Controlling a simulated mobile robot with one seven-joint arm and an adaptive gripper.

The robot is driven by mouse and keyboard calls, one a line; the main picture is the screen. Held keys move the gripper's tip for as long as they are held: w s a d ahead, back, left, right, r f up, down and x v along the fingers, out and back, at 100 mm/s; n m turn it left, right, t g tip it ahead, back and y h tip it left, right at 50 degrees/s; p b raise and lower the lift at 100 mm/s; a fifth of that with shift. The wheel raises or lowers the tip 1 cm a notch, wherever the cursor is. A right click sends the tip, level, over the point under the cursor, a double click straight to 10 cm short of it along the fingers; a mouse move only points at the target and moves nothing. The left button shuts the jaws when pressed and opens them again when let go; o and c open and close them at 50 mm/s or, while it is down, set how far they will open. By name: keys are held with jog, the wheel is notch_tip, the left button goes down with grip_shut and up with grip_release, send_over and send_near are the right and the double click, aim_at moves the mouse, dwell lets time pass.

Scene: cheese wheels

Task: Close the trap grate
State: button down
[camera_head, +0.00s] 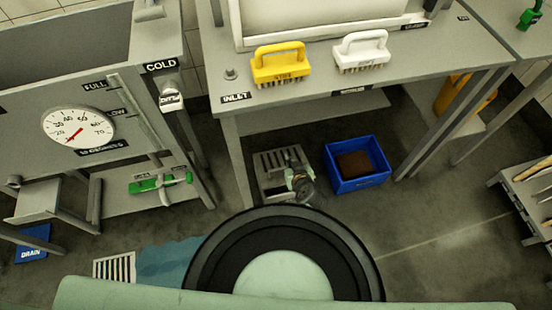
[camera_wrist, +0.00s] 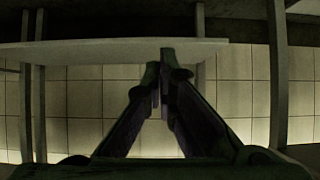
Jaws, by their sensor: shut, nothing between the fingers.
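A grey slotted grate (camera_head: 268,161) shows on the floor under the INLET table in the head view. My gripper or wrist covers part of it, and I cannot tell how far the grate is tilted or open. My gripper (camera_head: 294,160) reaches down beside the grate; its contact with it cannot be told. In the wrist view my gripper (camera_wrist: 163,72) has its two dark fingers brought together at the tips, with nothing between them. The grate cannot be made out in the wrist view.
A blue crate (camera_head: 360,184) with a brown block stands right of the grate. Table legs (camera_head: 236,165) stand close by on the left. A second, flat floor grate (camera_head: 114,268) lies beside blue water (camera_head: 165,262). The wrist view shows a shelf (camera_wrist: 110,50) and a tiled wall.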

jog(key=w+f, duration=0.1)
jog(key=f, duration=0.1)
jog(key=w+a+f, duration=0.1)
jog(key=w+f, duration=0.1)
jog(key=w+f+p, duration=0.1)
jog(key=f, duration=0.2)
jog(key=shift+w+a, duration=0.25)
jog(key=shift+w, duration=0.15)
jog(key=shift+s+d+f, duration=0.15)
jog(key=shift+s+f, duration=0.15)
jog(key=shift+s, duration=0.1)
jog(key=shift+f, duration=0.1)
